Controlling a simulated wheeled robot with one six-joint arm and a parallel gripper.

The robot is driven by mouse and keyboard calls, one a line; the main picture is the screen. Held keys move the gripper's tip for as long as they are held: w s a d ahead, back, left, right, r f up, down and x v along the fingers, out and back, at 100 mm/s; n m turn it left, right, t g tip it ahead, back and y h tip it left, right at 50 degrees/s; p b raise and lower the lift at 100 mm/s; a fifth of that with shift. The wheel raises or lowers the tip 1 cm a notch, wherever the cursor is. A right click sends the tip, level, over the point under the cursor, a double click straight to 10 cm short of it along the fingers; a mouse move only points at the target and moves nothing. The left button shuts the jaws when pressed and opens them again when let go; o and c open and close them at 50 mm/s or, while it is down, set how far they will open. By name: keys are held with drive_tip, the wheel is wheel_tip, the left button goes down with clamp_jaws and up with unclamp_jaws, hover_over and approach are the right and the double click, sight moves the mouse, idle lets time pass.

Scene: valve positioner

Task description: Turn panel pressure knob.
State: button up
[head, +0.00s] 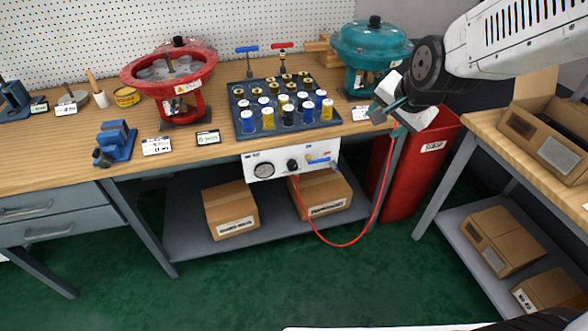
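The white pressure panel (281,171) hangs at the front edge of the workbench, below the parts tray. A small black knob (293,165) sits near its middle, right of a round gauge (264,170). A blue-handled part (320,160) is on the panel's right side. My gripper (381,111) is up and to the right of the panel, over the bench's right end, apart from the knob. Its fingers are small and seen at an angle, so I cannot tell whether they are open or shut.
A red hose (343,245) loops from the panel down and up towards my gripper; its upper end is unclear. A tray (247,92) of several capped parts stands above the panel. A red actuator (187,104), teal actuator (370,45) and red bin (412,172) stand nearby.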

drive_tip(key=w+a+f+m+t, duration=0.35)
drive_tip(key=w+a+f, duration=0.25)
drive_tip(key=w+f, duration=0.3)
drive_tip(key=m+t+y, duration=0.2)
drive_tip(key=m+t, duration=0.3)
drive_tip(key=m, duration=0.4)
hover_over(293, 168)
drive_tip(key=s+d, duration=0.3)
drive_tip(key=d, duration=0.1)
wheel_tip(293, 168, down, 16)
drive_tip(key=s+a+f+m+t+y, duration=0.2)
drive_tip(key=s+f+m, duration=0.25)
drive_tip(key=f, duration=0.35)
drive_tip(key=shift+n, duration=0.3)
drive_tip(key=x, duration=0.7)
drive_tip(key=shift+w+d, duration=0.15)
